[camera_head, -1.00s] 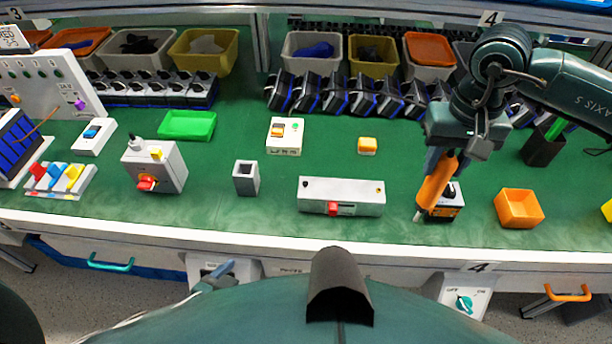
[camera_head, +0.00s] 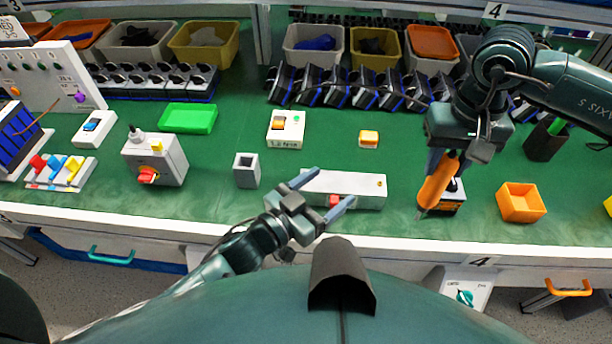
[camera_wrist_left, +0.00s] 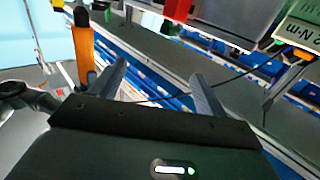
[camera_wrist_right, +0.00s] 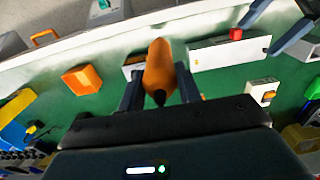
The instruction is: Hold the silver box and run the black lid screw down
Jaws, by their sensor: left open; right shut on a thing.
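The long silver box (camera_head: 362,188), with a red block (camera_head: 333,200) on its front, lies on the green bench; it also shows in the right wrist view (camera_wrist_right: 215,55). My left gripper (camera_head: 335,184) is open, its fingers apart over the left part of the box, with nothing clearly held. The black lid screw at the box's left end is hidden behind my left gripper in the head view. My right gripper (camera_wrist_right: 160,88) is shut on an orange screwdriver (camera_head: 438,184), which is tilted, right of the box and apart from it.
A grey square holder (camera_head: 246,172) stands left of the box. A white switch box (camera_head: 286,130) and a small orange-topped block (camera_head: 368,139) lie behind.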

